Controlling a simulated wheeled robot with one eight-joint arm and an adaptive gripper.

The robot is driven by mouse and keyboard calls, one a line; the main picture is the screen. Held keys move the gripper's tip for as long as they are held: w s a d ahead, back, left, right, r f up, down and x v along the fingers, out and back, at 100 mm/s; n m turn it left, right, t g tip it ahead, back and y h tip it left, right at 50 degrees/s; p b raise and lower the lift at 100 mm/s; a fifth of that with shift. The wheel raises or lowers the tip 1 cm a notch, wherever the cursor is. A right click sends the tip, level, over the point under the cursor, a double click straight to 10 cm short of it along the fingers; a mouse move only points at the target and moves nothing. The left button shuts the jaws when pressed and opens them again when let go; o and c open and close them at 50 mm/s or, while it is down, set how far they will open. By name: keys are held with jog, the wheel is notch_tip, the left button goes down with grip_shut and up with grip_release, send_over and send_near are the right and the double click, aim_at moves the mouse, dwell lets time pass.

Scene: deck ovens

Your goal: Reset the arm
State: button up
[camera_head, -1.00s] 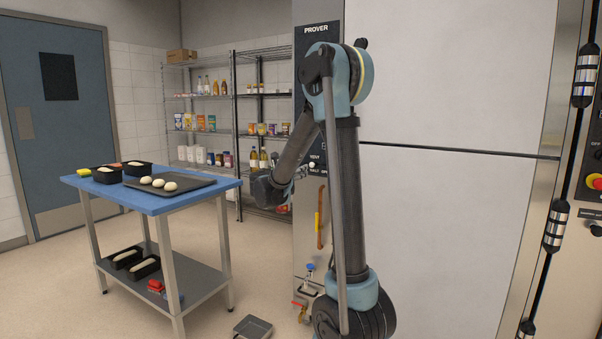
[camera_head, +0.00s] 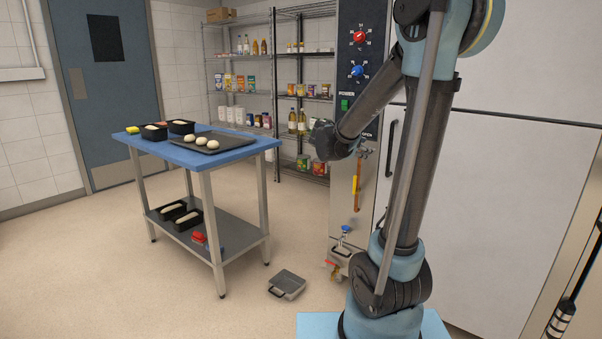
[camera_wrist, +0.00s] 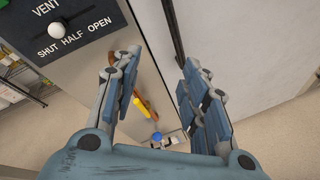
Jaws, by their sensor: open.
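My gripper (camera_wrist: 158,72) is open in the wrist view, its two blue-grey fingers apart with nothing between them. In the head view, my arm is bent with the forearm hanging down to the left, and my gripper (camera_head: 362,152) is small and partly hidden behind the wrist. It is in front of the prover's control column (camera_head: 358,100), clear of the table. Whether it touches the column cannot be told.
A blue-topped table (camera_head: 240,152) with a dark tray (camera_head: 230,146), dough balls and black tins stands left. The prover door (camera_head: 490,190) is close on the right. A vent knob (camera_wrist: 57,30) shows near my gripper. Floor is free at left.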

jog(key=s+d+f+m+g+y, duration=0.25)
jog(key=s+f+m, duration=0.3)
jog(key=s, duration=0.45)
jog(key=s+d+f+m+g+y, duration=0.15)
jog(key=s+f+m+g, duration=0.35)
jog(key=s, duration=0.6)
jog(key=s+a+f+m+y, duration=0.3)
jog(key=s+a+f+m, duration=0.1)
jog(key=s, duration=0.3)
jog(key=s+a+f+m+y, duration=0.3)
jog(key=s+a+f+m, duration=0.1)
jog(key=s, duration=0.4)
jog(key=shift+s+a+f+m, duration=0.2)
jog(key=shift+a+m, duration=0.25)
jog(key=shift+m, duration=0.4)
jog(key=shift+w+f, duration=0.1)
jog(key=shift+w, duration=0.05)
jog(key=shift+w+f, duration=0.15)
jog(key=shift+w, duration=0.15)
dwell(0.5)
